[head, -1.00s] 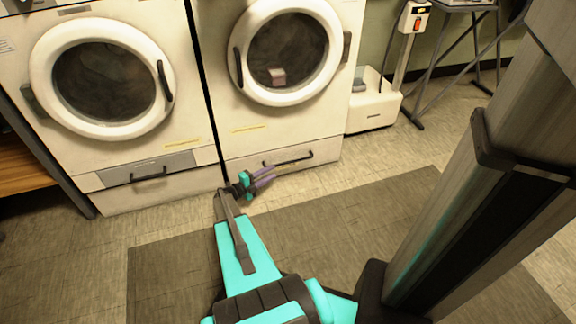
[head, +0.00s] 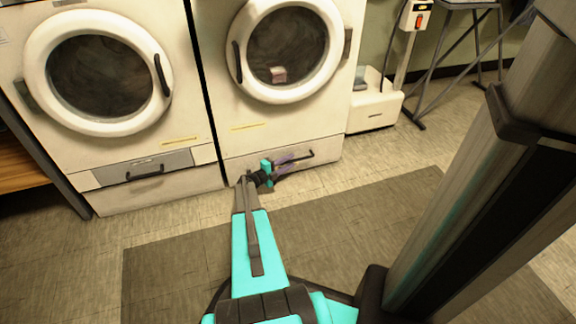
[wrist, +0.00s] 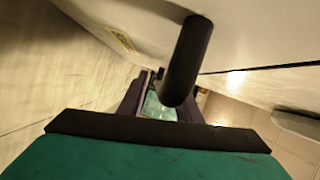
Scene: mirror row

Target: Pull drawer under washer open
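The right washer (head: 225,120) has a low white drawer (head: 240,167) with a dark bar handle (head: 312,154) at its base. The drawer front looks flush with the washer. My gripper (head: 294,163) is at this handle, its purple fingers overlapping it in the head view. In the wrist view, the dark handle bar (wrist: 188,55) comes down in front of the gap between my fingers (wrist: 160,100), which are apart. I cannot tell whether they touch the bar. The gripper partly hides the handle in the head view.
The left washer (head: 30,125) has a grey drawer panel (head: 107,174) with its own dark handle (head: 145,174). A white unit on a post (head: 375,112) stands right of the washers. A dark mat (head: 165,280) covers the floor in front, which is otherwise clear.

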